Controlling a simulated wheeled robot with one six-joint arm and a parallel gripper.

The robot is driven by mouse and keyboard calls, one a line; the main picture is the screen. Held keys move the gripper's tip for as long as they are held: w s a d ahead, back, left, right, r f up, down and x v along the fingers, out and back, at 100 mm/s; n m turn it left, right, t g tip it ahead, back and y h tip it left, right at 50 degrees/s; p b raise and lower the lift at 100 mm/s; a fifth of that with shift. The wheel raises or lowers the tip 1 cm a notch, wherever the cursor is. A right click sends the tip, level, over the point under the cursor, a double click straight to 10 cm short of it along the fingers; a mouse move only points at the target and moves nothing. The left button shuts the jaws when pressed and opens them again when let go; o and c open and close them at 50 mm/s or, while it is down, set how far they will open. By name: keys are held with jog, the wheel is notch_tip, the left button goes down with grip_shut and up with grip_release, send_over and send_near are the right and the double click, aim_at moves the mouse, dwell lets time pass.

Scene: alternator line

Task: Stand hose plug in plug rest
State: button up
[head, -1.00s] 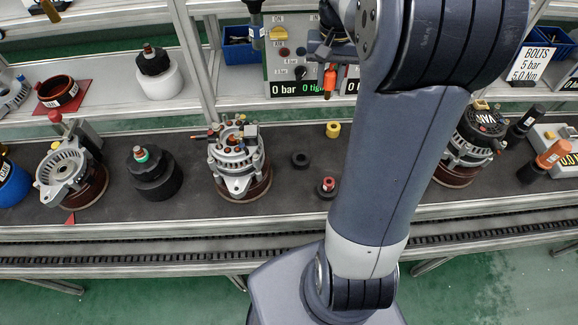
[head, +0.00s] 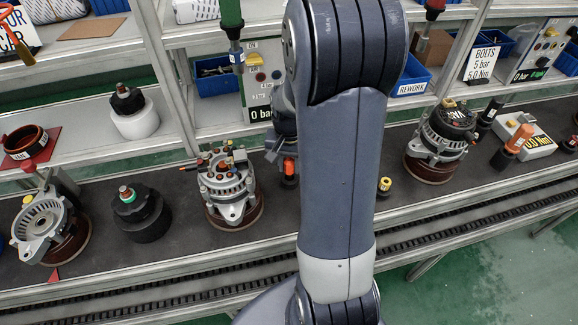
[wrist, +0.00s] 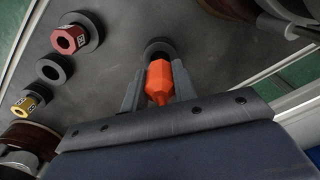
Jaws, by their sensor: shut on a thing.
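The orange hose plug (wrist: 158,78) is between the two fingers of my gripper (wrist: 156,88), which is shut on it. In the head view the plug (head: 289,166) shows just left of my arm, low over the dark bench top and upright or nearly so. A black round piece, which looks like the plug rest (wrist: 157,47), is at the plug's far end in the wrist view. It also shows under the plug in the head view (head: 290,182). I cannot tell whether the plug touches it or sits in it. My arm hides most of the gripper in the head view.
An alternator (head: 228,188) stands left of the plug, another (head: 441,140) to the right. The wrist view shows a red hex piece on a black ring (wrist: 72,40), an empty black ring (wrist: 54,70) and a yellow piece (wrist: 30,104). A black stepped part (head: 141,213) stands farther left.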

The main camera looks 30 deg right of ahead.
jog(key=shift+f, duration=0.5)
jog(key=shift+f, duration=0.15)
jog(key=o, duration=0.9)
notch_tip(320, 180, up, 12)
jog(key=shift+r, duration=0.15)
